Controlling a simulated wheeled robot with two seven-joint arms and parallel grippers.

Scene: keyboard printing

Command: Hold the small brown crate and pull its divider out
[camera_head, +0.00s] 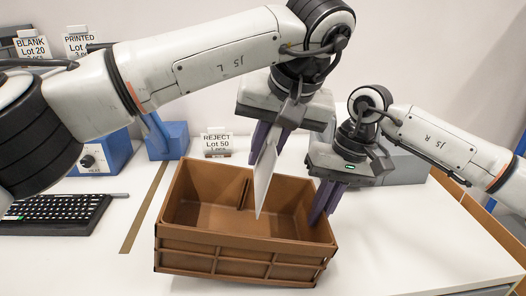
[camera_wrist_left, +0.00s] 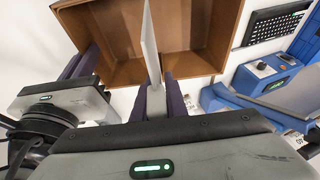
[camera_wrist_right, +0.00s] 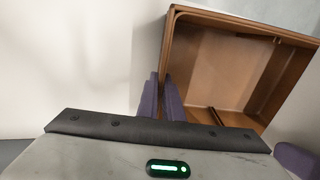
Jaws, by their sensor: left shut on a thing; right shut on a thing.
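The small brown crate (camera_head: 240,244) sits on the white table, open side up, with a slot strip on its inner back wall. It also shows in the left wrist view (camera_wrist_left: 200,38) and the right wrist view (camera_wrist_right: 215,60). My left gripper (camera_head: 268,150) is above the crate, shut on the thin pale divider (camera_head: 264,182), which hangs tilted with its lower corner at or just above the crate's opening. The divider appears edge-on in the left wrist view (camera_wrist_left: 151,50). My right gripper (camera_head: 322,208) is shut on the crate's right wall, one finger on each side.
A black keyboard (camera_head: 58,212) lies at the left, near blue machines (camera_head: 100,155). Signs reading BLANK (camera_head: 32,48), PRINTED and REJECT (camera_head: 217,145) stand behind. A grey box (camera_head: 405,168) is behind my right arm. The table's front right is clear.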

